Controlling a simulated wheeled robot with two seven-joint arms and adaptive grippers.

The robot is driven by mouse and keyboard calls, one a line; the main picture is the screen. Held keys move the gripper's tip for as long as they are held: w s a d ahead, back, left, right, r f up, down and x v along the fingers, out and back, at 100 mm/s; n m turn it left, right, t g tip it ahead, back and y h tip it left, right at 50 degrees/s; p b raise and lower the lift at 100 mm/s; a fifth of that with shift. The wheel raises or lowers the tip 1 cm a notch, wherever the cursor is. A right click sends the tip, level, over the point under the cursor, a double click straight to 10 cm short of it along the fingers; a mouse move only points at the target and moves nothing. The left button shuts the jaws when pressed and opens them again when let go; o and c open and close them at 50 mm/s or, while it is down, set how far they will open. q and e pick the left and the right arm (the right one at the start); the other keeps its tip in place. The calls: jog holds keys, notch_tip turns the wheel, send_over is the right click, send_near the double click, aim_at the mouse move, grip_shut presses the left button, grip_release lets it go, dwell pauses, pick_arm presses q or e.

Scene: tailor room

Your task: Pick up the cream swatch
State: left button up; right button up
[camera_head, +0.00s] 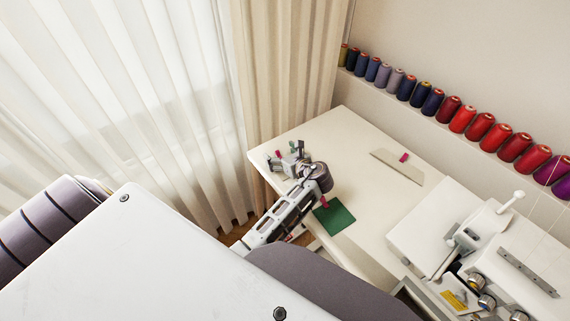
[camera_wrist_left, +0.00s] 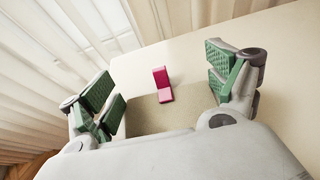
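A beige, cream-like swatch (camera_wrist_left: 190,106) with an upright magenta clip (camera_wrist_left: 163,85) lies on the table between my left gripper's fingers in the left wrist view. My left gripper (camera_head: 286,157) is open at the table's left end, its green-padded fingers wide apart on either side of the clip and not touching it. In the head view the clip (camera_head: 277,153) shows beside the fingers, and the gripper hides most or all of that swatch. Which is the cream one is hard to tell. My right gripper is not in view.
A green swatch (camera_head: 336,218) with a magenta clip lies just beside my left wrist. A white sewing machine (camera_head: 440,225) stands on the right of the table (camera_head: 345,130). Thread spools (camera_head: 433,101) line the wall behind. Curtains (camera_head: 170,90) hang at the left, close to the table edge.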

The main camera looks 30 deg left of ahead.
pick_arm(q)
jog(key=shift+c, duration=0.2)
jog(key=shift+r, duration=0.85)
notch_tip(320, 180, up, 8)
jog(key=p, duration=0.1)
jog(key=shift+r, duration=0.15)
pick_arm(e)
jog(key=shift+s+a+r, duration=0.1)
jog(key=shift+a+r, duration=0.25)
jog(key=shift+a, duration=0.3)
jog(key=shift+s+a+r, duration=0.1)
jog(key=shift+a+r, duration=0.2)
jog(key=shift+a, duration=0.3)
